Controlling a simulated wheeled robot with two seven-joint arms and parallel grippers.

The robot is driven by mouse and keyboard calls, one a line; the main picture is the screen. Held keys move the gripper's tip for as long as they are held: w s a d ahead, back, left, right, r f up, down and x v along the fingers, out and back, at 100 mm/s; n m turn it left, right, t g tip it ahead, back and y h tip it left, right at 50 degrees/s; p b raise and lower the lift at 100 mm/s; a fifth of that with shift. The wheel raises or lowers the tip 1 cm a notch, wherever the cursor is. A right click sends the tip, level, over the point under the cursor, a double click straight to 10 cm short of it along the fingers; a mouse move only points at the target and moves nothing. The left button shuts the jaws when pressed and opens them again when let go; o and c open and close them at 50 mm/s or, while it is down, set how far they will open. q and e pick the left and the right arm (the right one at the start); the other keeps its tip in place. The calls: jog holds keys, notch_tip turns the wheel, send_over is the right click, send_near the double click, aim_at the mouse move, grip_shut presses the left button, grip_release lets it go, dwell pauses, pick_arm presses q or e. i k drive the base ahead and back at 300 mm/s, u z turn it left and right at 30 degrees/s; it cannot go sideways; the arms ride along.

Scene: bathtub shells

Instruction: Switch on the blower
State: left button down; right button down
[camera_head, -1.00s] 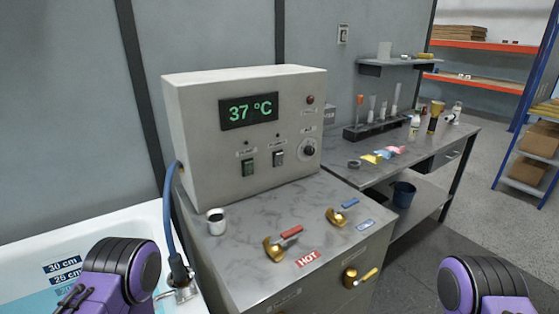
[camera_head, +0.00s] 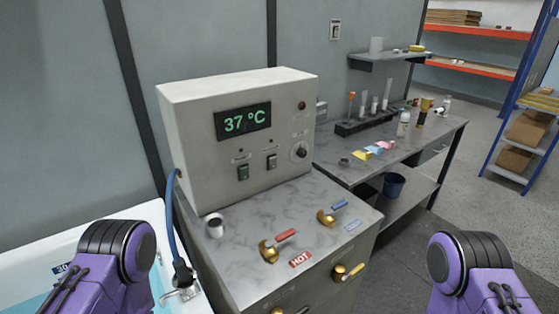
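The pale control box (camera_head: 195,165) stands on a grey marbled counter and shows a green 37 °C display (camera_head: 243,121). Below the display are two rocker switches: a green one (camera_head: 243,172) on the left and a dark one in a pale frame (camera_head: 271,161) on the right. The small labels above them are too small to read, so I cannot tell which is the blower's. A black knob (camera_head: 300,152) and a dark red lamp (camera_head: 301,105) are at the box's right. Only purple and black parts of my arms show at the lower corners; both grippers are out of view.
On the counter (camera_head: 235,262) are a metal cup (camera_head: 215,225), a red-handled valve (camera_head: 278,246) with a HOT label and a blue-handled valve (camera_head: 332,213). A white tub (camera_head: 110,222) with a blue hose (camera_head: 170,220) is left. A cluttered bench (camera_head: 415,147) stands right.

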aim_at(273, 162)
jog(key=z, duration=0.05)
jog(key=k, duration=1.25)
jog(key=z, duration=0.85)
jog(key=i, duration=1.75)
jog(key=u, duration=0.55)
